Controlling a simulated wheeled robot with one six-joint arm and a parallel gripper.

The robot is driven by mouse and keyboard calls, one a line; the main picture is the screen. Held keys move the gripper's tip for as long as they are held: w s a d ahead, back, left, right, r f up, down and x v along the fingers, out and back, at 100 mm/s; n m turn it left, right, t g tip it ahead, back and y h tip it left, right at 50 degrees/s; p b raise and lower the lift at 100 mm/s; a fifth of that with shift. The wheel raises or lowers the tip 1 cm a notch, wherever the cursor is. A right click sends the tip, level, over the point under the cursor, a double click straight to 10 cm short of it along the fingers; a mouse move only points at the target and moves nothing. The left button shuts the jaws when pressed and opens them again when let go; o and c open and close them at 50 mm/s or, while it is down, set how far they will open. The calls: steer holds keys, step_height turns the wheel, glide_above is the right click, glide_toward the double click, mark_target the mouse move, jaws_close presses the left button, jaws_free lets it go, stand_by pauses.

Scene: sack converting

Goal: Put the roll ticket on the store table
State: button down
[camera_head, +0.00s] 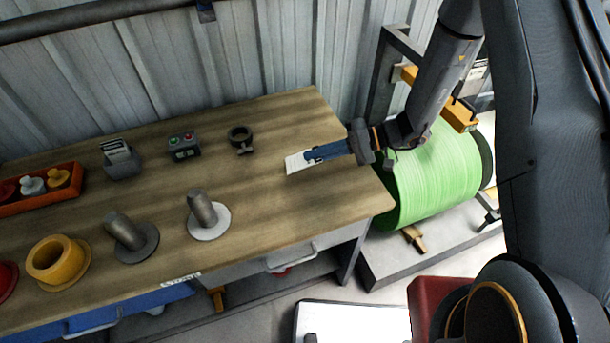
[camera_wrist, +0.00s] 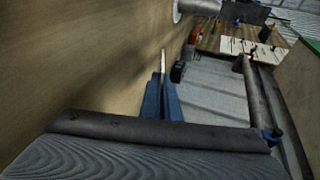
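The roll ticket (camera_head: 298,163) is a small white card over the right end of the wooden store table (camera_head: 270,205). My gripper (camera_head: 312,156) has blue fingers that are shut on the ticket's edge. In the wrist view the ticket (camera_wrist: 163,60) shows edge-on as a thin white strip between the tips of the blue fingers (camera_wrist: 163,85). A dark shadow lies on the wood beside it. I cannot tell whether the ticket touches the table top.
A black ring clamp (camera_head: 240,138), a button box (camera_head: 184,146) and a card holder (camera_head: 120,158) stand along the table's back. Metal spindles (camera_head: 203,208) stand nearer the front. A big green roll (camera_head: 435,175) is right of the table. Wood around the ticket is clear.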

mark_target(316, 172)
steer(key=shift+f+b, duration=0.9)
steer(key=shift+f, duration=0.8)
steer(key=c, duration=2.2)
jaws_free()
steer(key=shift+p+v, duration=0.3)
steer(key=shift+v, duration=3.75)
steer(key=d+r+p, duration=0.1)
steer(key=r, duration=0.1)
steer(key=r+p, duration=0.1)
steer(key=r, duration=0.1)
steer(key=d+r+p, duration=0.1)
steer(key=r, duration=0.2)
steer(key=shift+w+d, duration=0.2)
steer(key=shift+d, duration=0.15)
